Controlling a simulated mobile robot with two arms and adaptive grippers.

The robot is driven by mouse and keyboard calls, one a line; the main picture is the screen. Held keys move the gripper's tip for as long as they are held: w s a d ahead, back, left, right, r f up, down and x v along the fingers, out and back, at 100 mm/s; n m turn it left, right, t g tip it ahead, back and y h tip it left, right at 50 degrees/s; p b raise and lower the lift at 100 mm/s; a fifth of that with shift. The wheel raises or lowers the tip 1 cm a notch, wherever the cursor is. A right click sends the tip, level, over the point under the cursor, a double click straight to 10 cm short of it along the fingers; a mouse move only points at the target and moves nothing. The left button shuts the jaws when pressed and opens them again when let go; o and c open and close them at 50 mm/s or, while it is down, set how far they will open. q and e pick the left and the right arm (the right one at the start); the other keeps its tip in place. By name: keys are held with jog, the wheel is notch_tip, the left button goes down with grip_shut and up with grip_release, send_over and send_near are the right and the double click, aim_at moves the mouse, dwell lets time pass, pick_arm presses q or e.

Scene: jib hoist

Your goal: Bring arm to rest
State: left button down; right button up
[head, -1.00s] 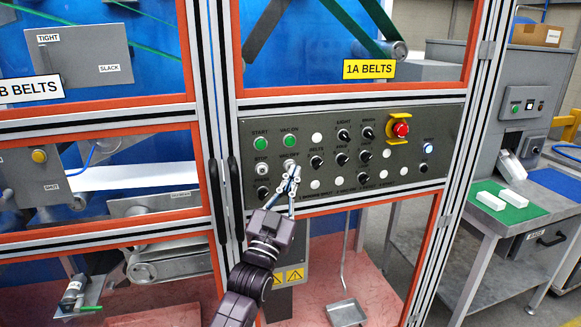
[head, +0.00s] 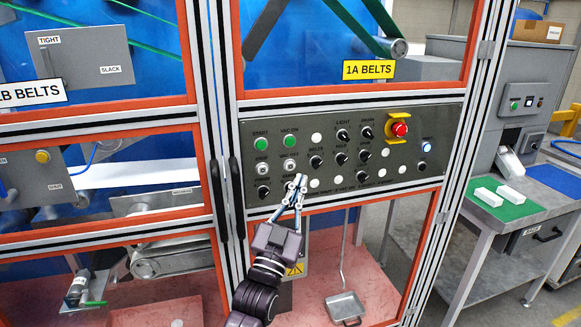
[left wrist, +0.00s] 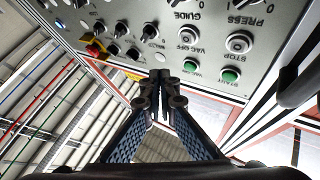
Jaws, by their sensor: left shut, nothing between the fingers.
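My left gripper (head: 300,182) is shut and empty. It points up in front of the lower edge of the grey control panel (head: 410,169), just below and right of the white VAC OFF button (head: 290,165). I cannot tell the exact gap, but the fingers look apart from the buttons. The right gripper is not in view.
The panel carries green buttons (head: 260,143), several black knobs and a red emergency stop (head: 400,129) on a yellow guard. Dark door handles (head: 236,197) stand left of my gripper. A grey side table (head: 475,225) is at the right.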

pick_arm(q)
jog(key=s+a+f+n+g+y, duration=0.1)
jog(key=s+a+f+g, duration=0.15)
jog(key=f, duration=1.15)
jog(key=s+a+f+g+y, duration=0.1)
jog(key=f+g+y, duration=0.15)
jog(key=f, duration=1.05)
jog(key=s+a+f+n+g, duration=0.1)
jog(key=s+a+f+g, duration=0.15)
jog(key=f, duration=1.15)
jog(key=s+a+f+g+y, duration=0.1)
jog(key=s+a+f+g, duration=0.2)
jog(key=s+f, duration=0.55)
jog(key=s+a+f+g+y, duration=0.1)
jog(key=s+a+f+g, duration=0.1)
jog(key=s+f, duration=0.65)
jog(key=s+a+f+g, duration=0.3)
jog(key=s+f, duration=0.4)
jog(key=s, duration=0.5)
jog(key=s+a+f+n+g+y, duration=0.1)
jog(key=s+a+f, duration=0.4)
jog(key=s, duration=0.8)
jog(key=s+a+f+n+g+y, duration=0.1)
jog(key=s+a+f+g, duration=0.3)
jog(key=s+f, duration=0.5)
jog(key=s, duration=0.4)
jog(key=shift+a+g, duration=0.3)
jog(key=shift+g, duration=0.05)
jog(key=shift+y, duration=0.25)
